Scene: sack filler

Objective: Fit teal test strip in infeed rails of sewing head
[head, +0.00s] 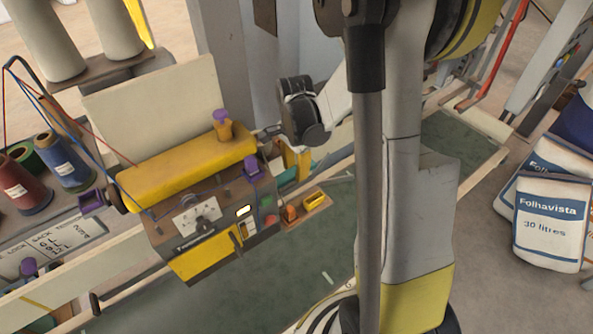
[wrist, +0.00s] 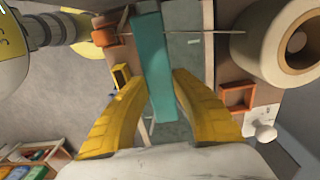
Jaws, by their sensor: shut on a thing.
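The teal test strip (wrist: 152,75) is a long flat piece in the wrist view. My gripper (wrist: 157,82) has its yellow fingers shut on its near part, one on each side. The strip points away from me, its far end near a thin crosswise rod. In the head view my gripper (head: 297,158) is just right of the yellow sewing head (head: 190,172), with a bit of teal strip (head: 304,166) showing below it. The infeed rails cannot be made out clearly, and I cannot tell whether the strip touches them.
In the wrist view a cream roll (wrist: 292,45) and an orange-brown tray (wrist: 237,97) stand on the right. Thread spools (head: 62,162) are at the left; filled sacks (head: 548,222) stand at the right.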

